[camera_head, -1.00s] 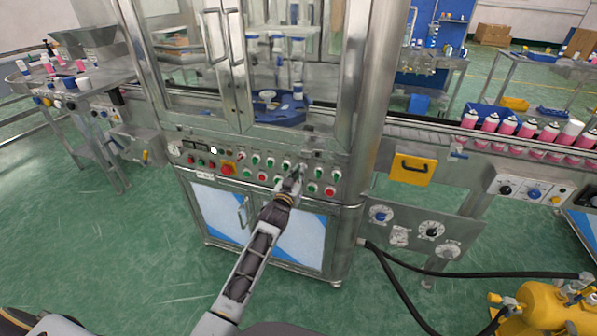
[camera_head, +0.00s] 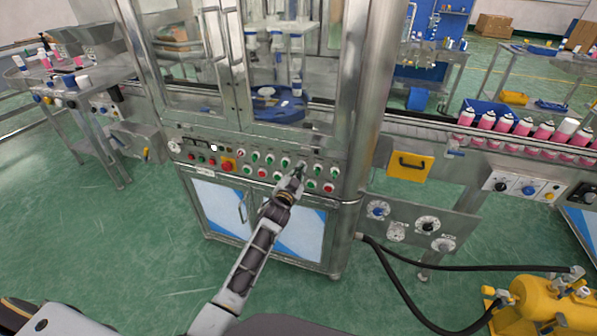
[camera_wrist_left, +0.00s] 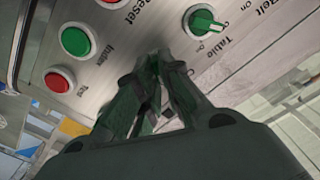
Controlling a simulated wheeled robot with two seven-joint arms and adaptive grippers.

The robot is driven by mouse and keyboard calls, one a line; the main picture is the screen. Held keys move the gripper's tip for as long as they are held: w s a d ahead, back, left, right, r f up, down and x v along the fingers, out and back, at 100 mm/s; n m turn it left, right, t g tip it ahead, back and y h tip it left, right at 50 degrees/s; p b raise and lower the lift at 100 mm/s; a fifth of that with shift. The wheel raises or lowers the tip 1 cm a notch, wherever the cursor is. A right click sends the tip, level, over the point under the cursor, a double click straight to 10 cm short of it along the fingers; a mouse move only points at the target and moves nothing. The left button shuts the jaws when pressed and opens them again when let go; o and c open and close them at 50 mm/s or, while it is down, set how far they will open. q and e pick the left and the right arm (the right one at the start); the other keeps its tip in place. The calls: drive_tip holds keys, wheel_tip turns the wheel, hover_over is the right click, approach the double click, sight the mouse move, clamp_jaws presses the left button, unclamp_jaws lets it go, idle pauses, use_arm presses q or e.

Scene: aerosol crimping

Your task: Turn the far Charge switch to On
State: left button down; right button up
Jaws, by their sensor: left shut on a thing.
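The control panel (camera_head: 211,169) on the front of the glazed machine carries rows of green-and-white switches and red and green buttons. My left gripper (camera_head: 298,172) reaches up to the panel's right half. In the wrist view its fingers (camera_wrist_left: 152,68) are shut at the panel face on a small thing, apparently a switch knob, mostly hidden between them. A green switch (camera_wrist_left: 203,22) labelled Table is just right of the fingers, apart from them. I cannot read a Charge label in either view. My right gripper is not in view.
In the wrist view, a green Index button (camera_wrist_left: 75,41) and a red Test button (camera_wrist_left: 59,80) sit left of the fingers. A steel corner post (camera_head: 368,100) stands right of the panel. A yellow handled plate (camera_head: 410,166) and the conveyor with pink cans (camera_head: 487,120) lie further right.

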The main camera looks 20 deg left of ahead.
use_arm(q)
drive_tip(key=c, duration=1.6)
unclamp_jaws()
drive_tip(key=s, duration=1.2)
drive_tip(key=shift+a, duration=0.25)
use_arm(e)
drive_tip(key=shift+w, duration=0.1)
use_arm(q)
drive_tip(key=shift+f, duration=0.1)
